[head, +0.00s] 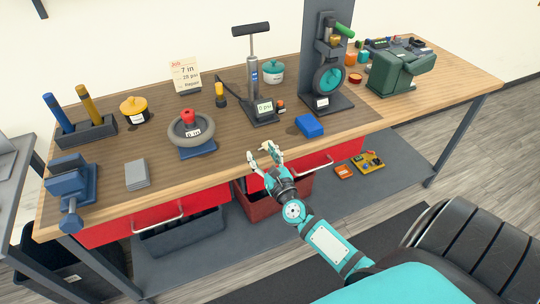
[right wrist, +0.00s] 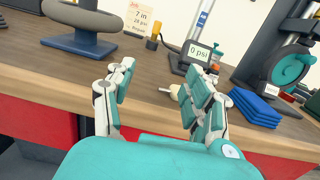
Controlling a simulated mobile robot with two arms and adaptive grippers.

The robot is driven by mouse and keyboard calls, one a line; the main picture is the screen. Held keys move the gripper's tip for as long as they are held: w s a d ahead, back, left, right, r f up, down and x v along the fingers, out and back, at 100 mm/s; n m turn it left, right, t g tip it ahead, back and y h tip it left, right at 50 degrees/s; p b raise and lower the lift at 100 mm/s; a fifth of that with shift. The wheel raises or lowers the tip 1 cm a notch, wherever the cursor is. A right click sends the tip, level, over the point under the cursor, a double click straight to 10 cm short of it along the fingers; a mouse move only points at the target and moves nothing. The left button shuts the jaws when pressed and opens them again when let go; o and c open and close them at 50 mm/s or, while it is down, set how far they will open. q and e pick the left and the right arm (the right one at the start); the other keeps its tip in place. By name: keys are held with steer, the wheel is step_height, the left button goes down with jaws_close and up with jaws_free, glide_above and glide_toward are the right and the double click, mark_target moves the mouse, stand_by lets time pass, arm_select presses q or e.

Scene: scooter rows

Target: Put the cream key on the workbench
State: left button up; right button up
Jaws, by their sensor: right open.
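The cream key (head: 266,146) is a small pale piece on the workbench (head: 226,160) near its front edge. It also shows in the right wrist view (right wrist: 174,91), lying on the wood between my fingers in the picture, partly hidden by the right-hand finger. My right gripper (head: 264,158) is open and empty at the bench's front edge, its fingers pointing toward the key; the right wrist view (right wrist: 160,82) shows the fingers spread apart. I cannot tell whether a finger touches the key. My left gripper is not in view.
A blue block (head: 309,126) lies right of the key, and a pump with a gauge (head: 264,108) stands behind it. A grey ring on a blue base (head: 191,131) is to the left. Red drawers (head: 120,226) are under the bench front. Bare wood lies left of the key.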

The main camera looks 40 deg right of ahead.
steer(key=b+v, duration=0.1)
steer(key=v, duration=0.5)
steer(key=shift+s, duration=0.15)
